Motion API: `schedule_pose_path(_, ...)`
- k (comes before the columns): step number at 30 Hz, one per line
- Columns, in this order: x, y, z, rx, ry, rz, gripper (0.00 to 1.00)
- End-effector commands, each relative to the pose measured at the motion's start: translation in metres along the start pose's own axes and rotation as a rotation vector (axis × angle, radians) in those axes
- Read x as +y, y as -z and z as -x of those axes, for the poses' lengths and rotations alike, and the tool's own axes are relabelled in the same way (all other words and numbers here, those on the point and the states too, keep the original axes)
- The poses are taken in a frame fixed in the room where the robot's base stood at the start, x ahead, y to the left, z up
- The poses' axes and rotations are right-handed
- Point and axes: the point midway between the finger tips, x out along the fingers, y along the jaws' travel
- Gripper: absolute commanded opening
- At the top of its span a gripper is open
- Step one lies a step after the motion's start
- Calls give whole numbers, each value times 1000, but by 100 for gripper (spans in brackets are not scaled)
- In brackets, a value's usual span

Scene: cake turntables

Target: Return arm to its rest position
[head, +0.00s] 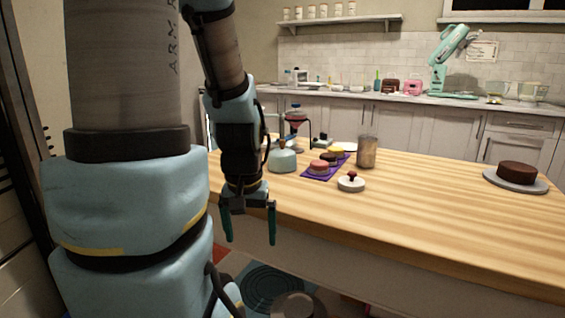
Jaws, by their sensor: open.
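My gripper (249,222) hangs at the end of my arm, fingers pointing down, left of the picture's middle. Its two green-tipped fingers are apart and nothing shows between them. In the picture it overlaps the near left edge of the wooden table (430,212). My large arm links cover much of the left side of the view and hide part of the room behind them.
On the table are a purple mat (319,173) with small round cakes, a metal canister (367,152), a white lid with a red knob (351,183), a pale teal pot (282,160) and a chocolate cake (517,172) on a grey turntable (487,178). The table's front right is clear.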

Motion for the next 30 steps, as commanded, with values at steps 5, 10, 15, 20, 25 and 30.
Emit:
schedule_pose_path(5, 0, 0, 7, -6, 0, 0, 100)
schedule_pose_path(10, 0, 3, 25, -6, 0, 0, 100)
schedule_pose_path(15, 0, 6, 47, -6, 0, 0, 100)
schedule_pose_path(20, 1, 10, 77, -5, 0, 0, 100)
schedule_pose_path(25, 1, 17, 122, -5, 0, 0, 100)
schedule_pose_path(30, 1, 21, 148, -6, 0, 0, 100)
